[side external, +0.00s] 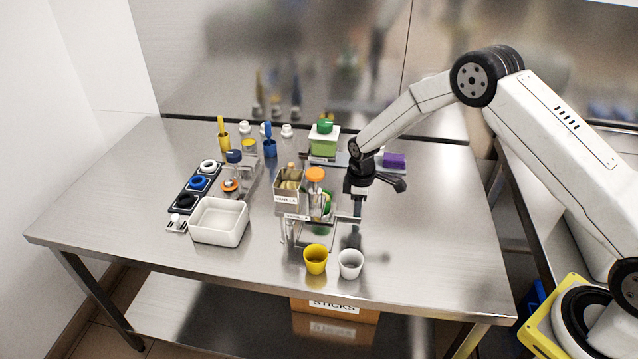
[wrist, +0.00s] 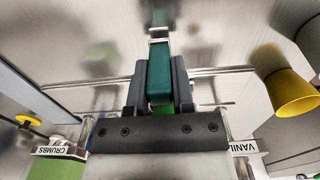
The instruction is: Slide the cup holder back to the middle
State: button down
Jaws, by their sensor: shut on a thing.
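My gripper (wrist: 160,82) is shut on a teal handle (wrist: 160,66), one dark finger on each side in the wrist view. The handle sits on a narrow metal piece over a metal rail; it looks like the cup holder's handle, but the holder's body is mostly hidden. In the side external view my gripper (side external: 356,212) points down just right of the clear dispenser stand (side external: 327,207). I cannot make out a cup in the holder.
A yellow cup (side external: 315,260) and a white cup (side external: 350,264) stand at the front. A vanilla bin (side external: 288,197) is on the stand's left. A white tub (side external: 219,222) is further left, and a green-topped container (side external: 322,140) behind.

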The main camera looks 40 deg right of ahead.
jog(key=shift+w+d, duration=1.45)
jog(key=shift+w, duration=0.1)
jog(key=shift+c, duration=2.4)
grip_release()
jog(key=shift+r, duration=0.1)
notch_tip(320, 180, up, 8)
jog(key=shift+s, duration=0.1)
